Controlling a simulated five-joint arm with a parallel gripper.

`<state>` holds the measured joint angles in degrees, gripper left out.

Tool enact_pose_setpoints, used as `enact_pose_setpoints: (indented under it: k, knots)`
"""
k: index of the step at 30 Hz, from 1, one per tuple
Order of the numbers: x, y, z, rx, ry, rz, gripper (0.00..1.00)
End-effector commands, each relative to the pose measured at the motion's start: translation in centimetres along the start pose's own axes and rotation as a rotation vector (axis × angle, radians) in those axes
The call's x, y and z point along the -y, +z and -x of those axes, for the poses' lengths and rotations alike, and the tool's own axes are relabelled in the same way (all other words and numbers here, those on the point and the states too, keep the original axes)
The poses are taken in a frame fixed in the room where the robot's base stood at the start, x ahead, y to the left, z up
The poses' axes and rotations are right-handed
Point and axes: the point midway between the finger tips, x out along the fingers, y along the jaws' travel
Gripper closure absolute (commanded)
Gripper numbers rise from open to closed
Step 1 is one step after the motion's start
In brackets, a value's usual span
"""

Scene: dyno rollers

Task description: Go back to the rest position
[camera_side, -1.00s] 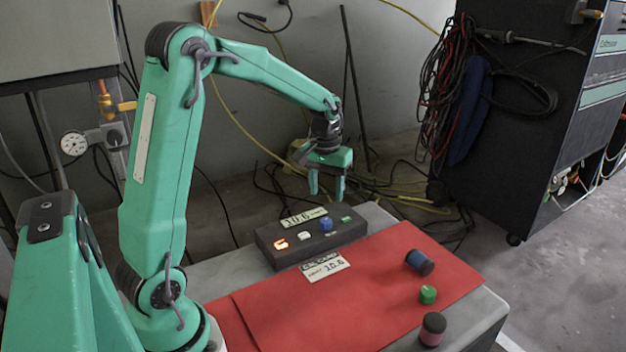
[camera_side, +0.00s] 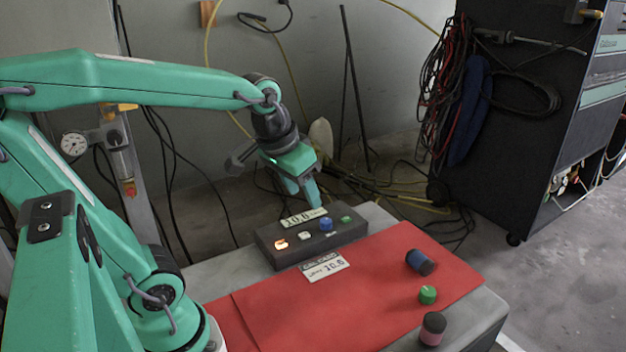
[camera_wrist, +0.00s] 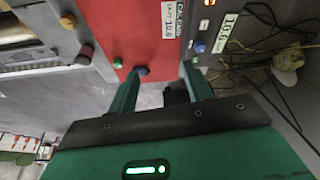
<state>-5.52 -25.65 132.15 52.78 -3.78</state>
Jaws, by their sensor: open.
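My gripper (camera_side: 308,190) is open and empty. The button box (camera_side: 312,237) has a lit orange button (camera_side: 281,244), a white, a blue (camera_side: 326,224) and a green button, and a display reading 10.6. A card (camera_side: 324,266), also reading 10.6, lies in front of the box on the red mat.
The red mat (camera_side: 350,310) covers much of the grey table. A black cabinet (camera_side: 520,130) stands behind right; cables lie behind the table.

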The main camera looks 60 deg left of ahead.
Motion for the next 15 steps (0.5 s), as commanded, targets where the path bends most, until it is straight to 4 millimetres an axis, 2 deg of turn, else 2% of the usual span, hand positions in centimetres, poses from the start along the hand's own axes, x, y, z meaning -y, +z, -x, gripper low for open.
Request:
enact_pose_setpoints:
  k: [9, 15]
  knots:
    - [-1.4, 4.4, 1.7, -0.096, 0.033, -0.113, 0.50]
    - [-1.7, 5.7, 1.9, -0.125, 0.043, -0.148, 0.50]
